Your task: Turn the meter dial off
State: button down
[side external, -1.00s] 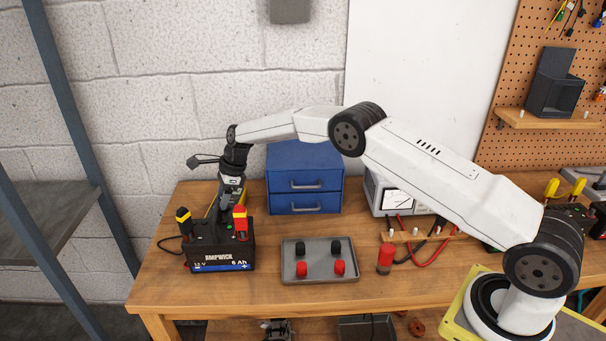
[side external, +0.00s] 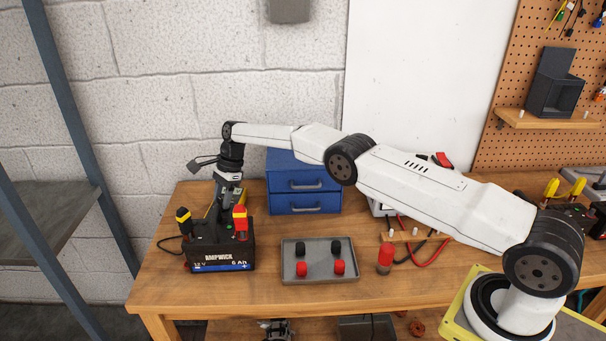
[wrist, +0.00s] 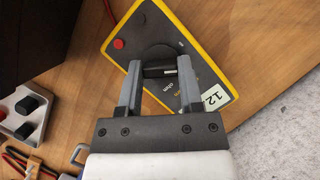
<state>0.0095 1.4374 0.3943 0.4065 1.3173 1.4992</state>
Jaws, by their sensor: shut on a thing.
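The meter (wrist: 215,45) has a dark face, a yellow border and a small display reading 12 in the wrist view. Its round dial has a black knob (wrist: 160,71) with a pale mark at its right end. My gripper (wrist: 160,66) is shut on this knob, one finger at each end. In the side view my gripper (side external: 219,205) points down behind the black battery (side external: 222,256). The fingertips are hidden in that view.
The battery's yellow-and-black and red-and-yellow clamps stand close in front of my gripper. A blue drawer cabinet (side external: 305,184) stands just right. A grey tray (side external: 320,277) holds red and black caps. A red cylinder (side external: 385,258) and test leads lie further right.

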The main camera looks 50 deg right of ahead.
dwell(0.4)
jog(key=shift+c, duration=1.2)
grip_release()
jog(key=shift+r, duration=0.1)
jog(key=v, duration=0.7)
jog(key=shift+r, duration=0.35)
jog(key=shift+d, duration=0.15)
jog(key=c, duration=0.4)
jog(key=s+a+n+t+h, duration=0.1)
jog(key=n, duration=0.5)
jog(key=s+a+n+t+h, duration=0.1)
jog(key=n+t+h, duration=0.1)
jog(key=n, duration=0.4)
jog(key=s+a+n+t+h, duration=0.1)
jog(key=n, duration=0.5)
jog(key=shift+s+a+h, duration=0.15)
jog(key=shift+a+h, duration=0.05)
jog(key=shift+h, duration=0.1)
